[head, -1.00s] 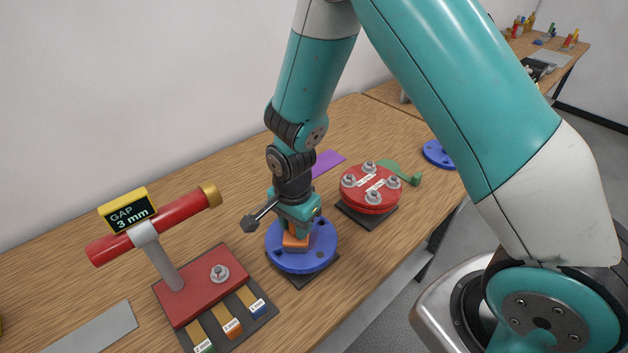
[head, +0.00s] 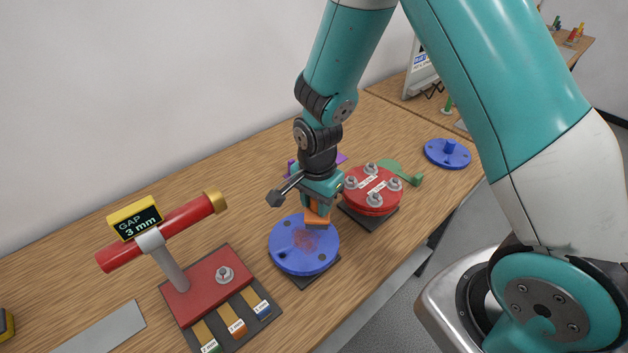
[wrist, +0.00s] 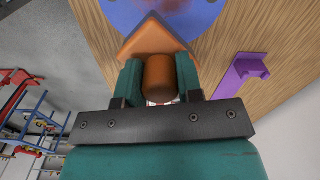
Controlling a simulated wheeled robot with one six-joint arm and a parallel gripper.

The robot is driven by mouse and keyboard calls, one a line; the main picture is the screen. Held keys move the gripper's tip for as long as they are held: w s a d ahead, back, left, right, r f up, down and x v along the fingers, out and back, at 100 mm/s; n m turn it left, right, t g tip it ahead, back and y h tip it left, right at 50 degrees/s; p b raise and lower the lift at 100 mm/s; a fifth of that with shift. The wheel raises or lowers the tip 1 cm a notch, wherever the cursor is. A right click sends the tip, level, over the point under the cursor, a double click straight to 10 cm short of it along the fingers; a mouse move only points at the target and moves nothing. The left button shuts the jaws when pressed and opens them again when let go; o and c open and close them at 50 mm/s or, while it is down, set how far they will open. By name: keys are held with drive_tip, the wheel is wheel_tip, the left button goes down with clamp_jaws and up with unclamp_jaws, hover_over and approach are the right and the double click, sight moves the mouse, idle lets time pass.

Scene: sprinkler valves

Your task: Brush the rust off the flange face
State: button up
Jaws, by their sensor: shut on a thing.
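The blue flange (head: 303,256) sits on a dark square base on the wooden bench. A brownish-red rust patch (head: 308,240) shows on its upper face, around the middle. My gripper (head: 318,208) is shut on an orange brush (head: 316,221), over the flange's upper right edge. In the wrist view, the brush's rounded handle (wrist: 159,78) is between the fingers, with its wider orange head (wrist: 130,45) beyond them. Part of the flange (wrist: 125,12) shows past the brush. I cannot tell whether the bristles touch the flange.
A red bolted flange (head: 371,192) stands close on the right. A red gauge stand (head: 212,283) with a "GAP 3 mm" display (head: 134,218) is on the left. A purple part (wrist: 240,75) lies near the gripper. Another blue disc (head: 447,152) is farther right.

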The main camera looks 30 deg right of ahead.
drive_tip(key=shift+r+p, duration=1.15)
drive_tip(key=shift+r, duration=0.65)
drive_tip(key=shift+f, duration=0.1)
